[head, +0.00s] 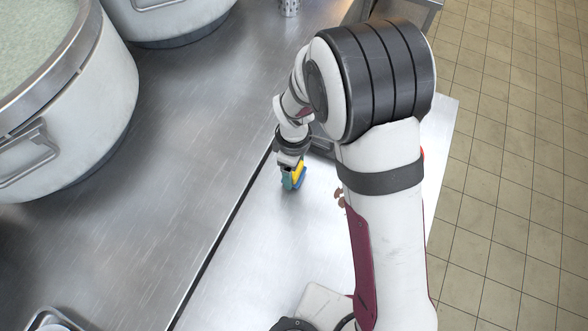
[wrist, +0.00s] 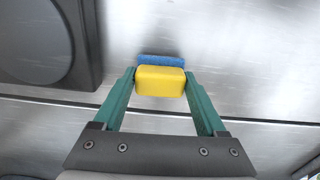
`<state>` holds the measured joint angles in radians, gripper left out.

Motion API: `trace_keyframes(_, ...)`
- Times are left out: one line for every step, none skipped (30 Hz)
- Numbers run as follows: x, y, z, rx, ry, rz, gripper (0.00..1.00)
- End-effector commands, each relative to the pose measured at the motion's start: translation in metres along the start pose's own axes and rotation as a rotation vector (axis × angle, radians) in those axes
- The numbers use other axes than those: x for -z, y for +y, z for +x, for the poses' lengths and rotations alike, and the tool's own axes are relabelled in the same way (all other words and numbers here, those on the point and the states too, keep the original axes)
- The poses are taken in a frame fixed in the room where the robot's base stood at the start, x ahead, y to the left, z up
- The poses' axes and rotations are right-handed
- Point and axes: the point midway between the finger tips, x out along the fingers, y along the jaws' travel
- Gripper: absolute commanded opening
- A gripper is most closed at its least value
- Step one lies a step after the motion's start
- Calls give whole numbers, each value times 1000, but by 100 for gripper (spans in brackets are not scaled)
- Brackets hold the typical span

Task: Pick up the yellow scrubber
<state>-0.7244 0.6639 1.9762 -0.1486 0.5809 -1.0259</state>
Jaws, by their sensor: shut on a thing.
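The yellow scrubber (wrist: 160,81) is a yellow block with a blue pad on its far side in the wrist view. My gripper (wrist: 159,84) has its two green fingers closed on the scrubber's left and right sides. In the head view the scrubber (head: 299,174) shows as a small yellow and blue piece at the end of my gripper (head: 292,181), over the bright steel surface. I cannot tell whether the scrubber touches that surface.
A large pot (head: 95,110) of pale congee stands at the left, with another pot (head: 170,22) behind it. A tray (head: 52,318) sits at the bottom left. A dark seam (head: 228,225) divides the steel surfaces. A dark object (wrist: 50,40) lies left of my gripper.

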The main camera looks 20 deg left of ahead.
Motion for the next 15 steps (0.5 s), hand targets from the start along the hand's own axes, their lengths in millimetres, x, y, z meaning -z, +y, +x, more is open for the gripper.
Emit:
trace_keyframes(0, 1, -8, -3, 2, 0, 19)
trace_keyframes(0, 1, -14, -3, 2, 0, 19)
trace_keyframes(1, 1, -22, -4, 3, -1, 19)
trace_keyframes(1, 1, -29, -4, 3, -1, 19)
trace_keyframes(-7, 2, -32, -2, 2, 4, 19)
trace_keyframes(-17, 3, -36, -1, 1, 4, 19)
trace_keyframes(-23, 4, -40, -2, 2, 5, 19)
trace_keyframes(-30, 5, -45, -2, 1, 5, 19)
trace_keyframes(-40, 7, -50, -2, 2, 5, 19)
trace_keyframes(-47, 8, -55, -2, 1, 6, 19)
trace_keyframes(-55, 9, -59, -2, 1, 6, 19)
trace_keyframes(-64, 11, -65, -3, 1, 5, 19)
trace_keyframes(-72, 11, -69, -3, 1, 5, 19)
trace_keyframes(-78, 13, -73, -2, 1, 6, 19)
trace_keyframes(-87, 14, -78, -3, 1, 5, 19)
